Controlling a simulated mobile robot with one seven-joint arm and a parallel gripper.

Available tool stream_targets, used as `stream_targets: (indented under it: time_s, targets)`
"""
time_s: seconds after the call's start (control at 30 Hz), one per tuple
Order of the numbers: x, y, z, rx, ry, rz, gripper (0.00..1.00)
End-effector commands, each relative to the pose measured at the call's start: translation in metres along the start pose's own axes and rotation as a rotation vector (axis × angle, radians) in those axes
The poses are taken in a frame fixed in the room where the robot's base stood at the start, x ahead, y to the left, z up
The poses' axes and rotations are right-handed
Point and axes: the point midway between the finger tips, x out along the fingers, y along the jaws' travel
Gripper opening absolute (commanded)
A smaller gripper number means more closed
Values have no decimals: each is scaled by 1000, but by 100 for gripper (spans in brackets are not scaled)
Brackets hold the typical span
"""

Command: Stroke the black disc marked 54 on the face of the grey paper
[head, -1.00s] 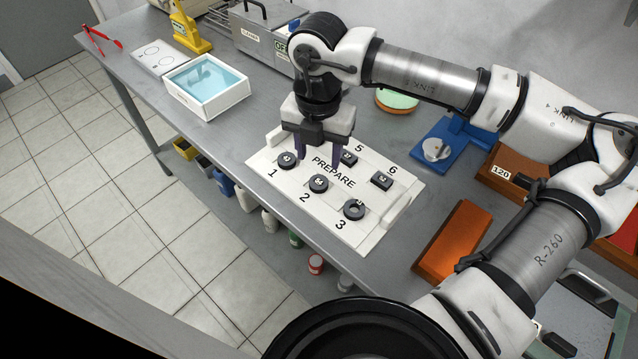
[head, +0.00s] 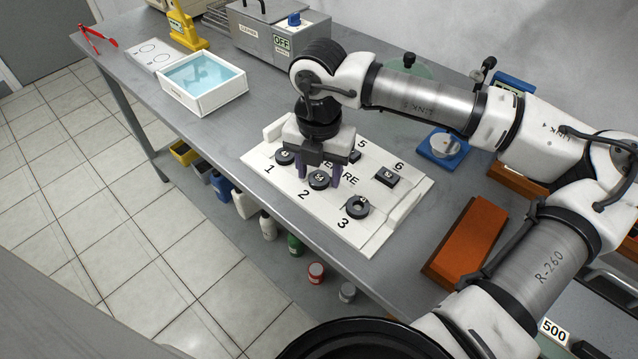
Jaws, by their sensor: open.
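The black disc marked 54 (head: 319,183) lies flat at spot 2 on the white PREPARE board (head: 382,232). My gripper (head: 319,176) points down over it with its purple fingers apart, one on each side of the disc. I cannot tell whether either finger touches it. The gripper body covers part of the board's lettering. I cannot surely pick out the grey paper; a greyish surface (head: 592,318) beside a 500 label (head: 554,331) shows at the lower right, partly behind my arm.
Black pieces sit close by: a disc (head: 284,157) at 1, a ring (head: 357,208) at 3, and a block (head: 387,176) at 6. An orange-brown block (head: 466,242) lies right of the board. A water tray (head: 205,99) stands left on the bench.

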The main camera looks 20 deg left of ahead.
Motion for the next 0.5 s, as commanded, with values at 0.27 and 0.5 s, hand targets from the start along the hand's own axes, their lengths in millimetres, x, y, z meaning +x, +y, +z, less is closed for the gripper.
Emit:
stream_targets:
  time_s: [0.27, 0.5]
  targets:
    - [-1, 0, 0, 0, 0, 0, 37]
    - [-1, 0, 0, 0, 0, 0, 15]
